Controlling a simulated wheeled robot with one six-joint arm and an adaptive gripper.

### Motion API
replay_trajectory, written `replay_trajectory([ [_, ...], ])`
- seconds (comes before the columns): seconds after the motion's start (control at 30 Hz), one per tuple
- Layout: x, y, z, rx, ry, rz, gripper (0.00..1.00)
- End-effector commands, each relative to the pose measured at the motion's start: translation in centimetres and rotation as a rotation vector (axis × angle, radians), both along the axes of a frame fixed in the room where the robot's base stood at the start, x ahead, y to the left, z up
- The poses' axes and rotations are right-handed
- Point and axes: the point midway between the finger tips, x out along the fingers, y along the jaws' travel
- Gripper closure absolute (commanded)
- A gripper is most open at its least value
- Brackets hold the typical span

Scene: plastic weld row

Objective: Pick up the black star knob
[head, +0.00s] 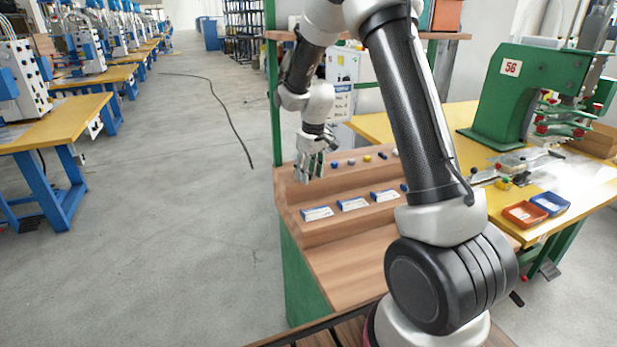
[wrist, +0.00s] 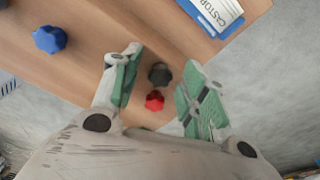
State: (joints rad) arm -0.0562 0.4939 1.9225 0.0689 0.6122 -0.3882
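The black star knob (wrist: 160,75) lies on the wooden shelf in the wrist view, between the two green-padded fingers of my gripper (wrist: 159,60). A red knob (wrist: 154,100) sits right beside it, nearer the palm, also between the fingers. The fingers are spread, with visible gaps on both sides of the black knob; nothing is held. In the head view my gripper (head: 309,172) hangs over the left end of the stepped wooden shelf (head: 340,262). There the black and red knobs cannot be made out behind the gripper.
A blue knob (wrist: 49,39) lies outside the left finger. A CASTOR card in a blue holder (wrist: 215,14) is at the upper right. The head view shows several other knobs, including a yellow one (head: 367,157), farther along the shelf. A green press (head: 525,95) stands right; open floor lies left.

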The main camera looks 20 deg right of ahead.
Motion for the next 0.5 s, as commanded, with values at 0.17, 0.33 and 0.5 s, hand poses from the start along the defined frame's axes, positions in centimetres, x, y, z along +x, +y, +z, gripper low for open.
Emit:
replay_trajectory([
  [0.17, 0.0, 0.0, 0.02, 0.0, 0.0, 0.0, 0.91],
  [0.33, 0.0, 0.0, 0.03, 0.0, 0.0, 0.0, 0.91],
  [0.5, 0.0, -0.01, 0.08, 0.0, 0.0, 0.0, 0.91],
])
